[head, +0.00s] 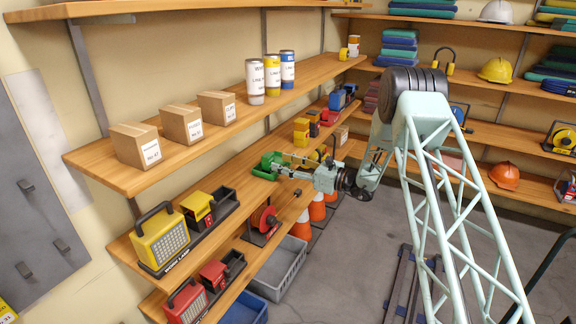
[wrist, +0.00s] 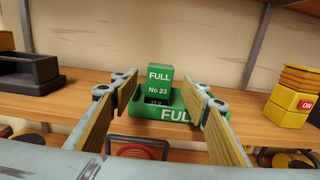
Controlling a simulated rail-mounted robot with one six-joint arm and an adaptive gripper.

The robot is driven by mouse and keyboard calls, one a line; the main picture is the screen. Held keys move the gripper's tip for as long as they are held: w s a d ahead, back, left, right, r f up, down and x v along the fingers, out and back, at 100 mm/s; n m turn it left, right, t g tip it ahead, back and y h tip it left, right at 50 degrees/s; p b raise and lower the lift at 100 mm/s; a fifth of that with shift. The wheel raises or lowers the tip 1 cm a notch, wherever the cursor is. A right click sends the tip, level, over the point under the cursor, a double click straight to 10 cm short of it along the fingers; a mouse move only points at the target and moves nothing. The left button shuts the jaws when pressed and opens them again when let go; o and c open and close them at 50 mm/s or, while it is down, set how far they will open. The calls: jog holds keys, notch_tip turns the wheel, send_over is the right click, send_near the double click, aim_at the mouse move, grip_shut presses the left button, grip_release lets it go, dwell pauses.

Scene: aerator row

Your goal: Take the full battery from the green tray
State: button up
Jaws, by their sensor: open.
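The full battery (wrist: 159,80) is a green block marked "FULL" and "No 23". It stands upright in the green tray (wrist: 176,114), whose front also reads "FULL", on a wooden shelf. In the head view the green tray (head: 265,172) is on the middle shelf, partly hidden by my arm's end. My gripper (wrist: 162,92) is open in front of the tray. Its two wooden-faced fingers reach forward on the left and right of the battery, with clear gaps on both sides. It also shows in the head view (head: 285,169), pointing at the shelf.
In the wrist view a black tray (wrist: 30,75) stands left and a yellow stack with an "ON" label (wrist: 293,97) right. A red-and-dark handle (wrist: 137,147) is below. In the head view, boxes (head: 140,146) line the upper shelf, and a work lamp (head: 160,238) stands nearer.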

aim_at(271, 158)
jog(key=shift+b+x, duration=0.5)
jog(key=shift+x, duration=2.85)
jog(key=c, duration=1)
jog(key=shift+o, duration=0.2)
jog(key=shift+r, duration=0.25)
jog(key=shift+r+p, duration=0.8)
jog(key=shift+r, duration=1.85)
jog(key=shift+r, duration=0.1)
jog(key=shift+d, duration=0.15)
